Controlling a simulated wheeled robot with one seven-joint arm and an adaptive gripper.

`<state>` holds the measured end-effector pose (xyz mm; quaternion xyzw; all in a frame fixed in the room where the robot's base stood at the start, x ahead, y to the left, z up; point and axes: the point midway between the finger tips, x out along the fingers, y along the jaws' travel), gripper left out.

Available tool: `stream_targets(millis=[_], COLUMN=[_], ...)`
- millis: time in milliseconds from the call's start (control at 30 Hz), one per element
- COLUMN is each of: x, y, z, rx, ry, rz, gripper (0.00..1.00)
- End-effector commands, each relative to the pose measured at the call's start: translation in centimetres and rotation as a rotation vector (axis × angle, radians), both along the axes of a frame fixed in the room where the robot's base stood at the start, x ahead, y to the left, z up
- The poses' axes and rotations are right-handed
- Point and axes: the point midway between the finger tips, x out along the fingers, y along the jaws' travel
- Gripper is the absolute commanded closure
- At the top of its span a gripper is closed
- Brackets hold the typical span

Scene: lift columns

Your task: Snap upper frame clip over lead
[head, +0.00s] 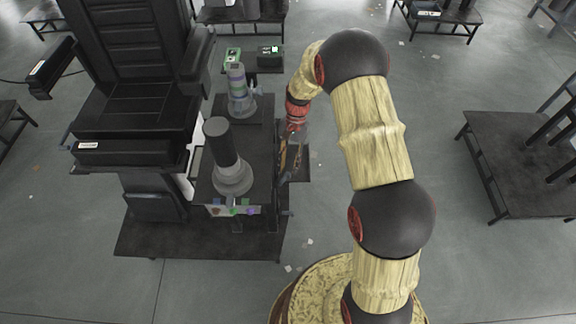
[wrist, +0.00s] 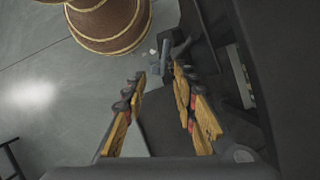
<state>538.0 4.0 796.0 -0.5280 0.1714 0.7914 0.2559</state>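My gripper (head: 290,155) points down beside the right side of the near column's dark stand, partly hidden by that stand. In the wrist view my gripper (wrist: 160,78) shows two wood-and-black fingers standing apart, with nothing clearly held between them. A small grey-blue piece (wrist: 168,48), possibly the clip, shows just beyond the fingertips, close to the right finger. I cannot tell whether it is touched. The lead cannot be made out in either view. The near lift column (head: 222,150) is a dark cylinder on a grey round base.
A second column (head: 239,88) with green and purple bands stands behind. A black seat (head: 135,100) is on the left. Small coloured parts (head: 233,210) line the stand's front. A dark wall (wrist: 275,60) lies close on the gripper's right; open floor (wrist: 50,90) is on its left.

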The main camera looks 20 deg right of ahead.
Motion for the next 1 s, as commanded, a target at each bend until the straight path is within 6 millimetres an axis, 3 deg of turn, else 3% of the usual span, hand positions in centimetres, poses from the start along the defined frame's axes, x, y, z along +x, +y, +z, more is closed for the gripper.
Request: stream_targets(millis=[1000], x=[1.7], y=[-1.7], z=[5.9], rx=[0.0], ry=[-0.001], rz=[0.0], gripper=[0.72])
